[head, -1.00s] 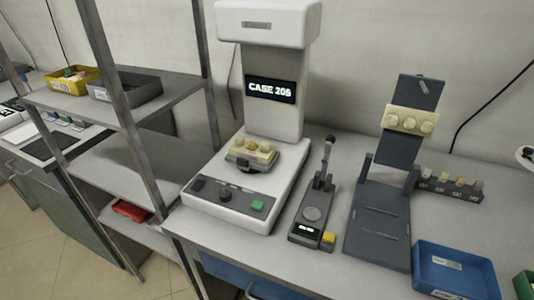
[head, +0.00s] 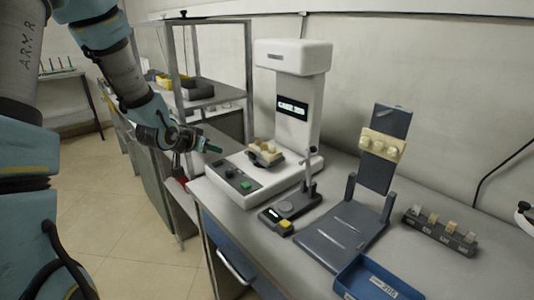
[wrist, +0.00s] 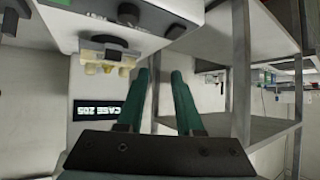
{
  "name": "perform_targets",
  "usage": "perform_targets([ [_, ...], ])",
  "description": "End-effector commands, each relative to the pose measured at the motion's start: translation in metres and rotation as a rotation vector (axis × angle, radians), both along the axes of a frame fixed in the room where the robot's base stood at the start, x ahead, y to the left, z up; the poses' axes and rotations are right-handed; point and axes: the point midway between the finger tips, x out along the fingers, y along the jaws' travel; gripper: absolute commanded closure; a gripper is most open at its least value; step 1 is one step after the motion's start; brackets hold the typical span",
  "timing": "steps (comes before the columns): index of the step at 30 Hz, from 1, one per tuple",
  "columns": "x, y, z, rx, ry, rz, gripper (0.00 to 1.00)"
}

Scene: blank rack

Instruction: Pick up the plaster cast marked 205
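A cream plaster cast (head: 265,152) sits on the small dark stage of the white scanner (head: 293,60). The scanner's dark display reads CASE 205; any mark on the cast itself is too small to read. In the wrist view the cast (wrist: 104,54) shows upside down at the upper left, with the display (wrist: 97,110) below it. My gripper (head: 208,146) is left of the scanner in the head view, apart from the cast. The wrist view shows its two teal fingers (wrist: 162,75) spread with nothing between them.
A second cream toothed piece (head: 382,146) is on a dark upright plate to the right. A small instrument (head: 290,208) stands before the scanner. A blue tray (head: 345,278) is at the front. A metal shelf (head: 215,95) with yellow and grey bins stands behind my gripper.

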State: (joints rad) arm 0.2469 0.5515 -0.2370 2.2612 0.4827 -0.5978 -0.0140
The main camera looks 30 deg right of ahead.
Motion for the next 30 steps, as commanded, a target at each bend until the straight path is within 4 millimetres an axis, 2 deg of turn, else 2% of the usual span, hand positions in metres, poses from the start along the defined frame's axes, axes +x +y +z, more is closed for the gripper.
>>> perform_targets([
  [1,-0.003,-0.026,-0.002,-0.056,-0.026,-0.056,0.65],
  [3,-0.007,-0.051,0.001,-0.123,-0.059,-0.113,0.65],
  [6,-0.011,-0.072,0.005,-0.182,-0.085,-0.159,0.65],
  [15,0.005,-0.111,-0.006,-0.204,-0.095,-0.175,0.65],
  [23,0.013,-0.127,-0.013,-0.203,-0.094,-0.173,0.65],
  [30,0.027,-0.154,-0.021,-0.203,-0.095,-0.173,0.65],
])
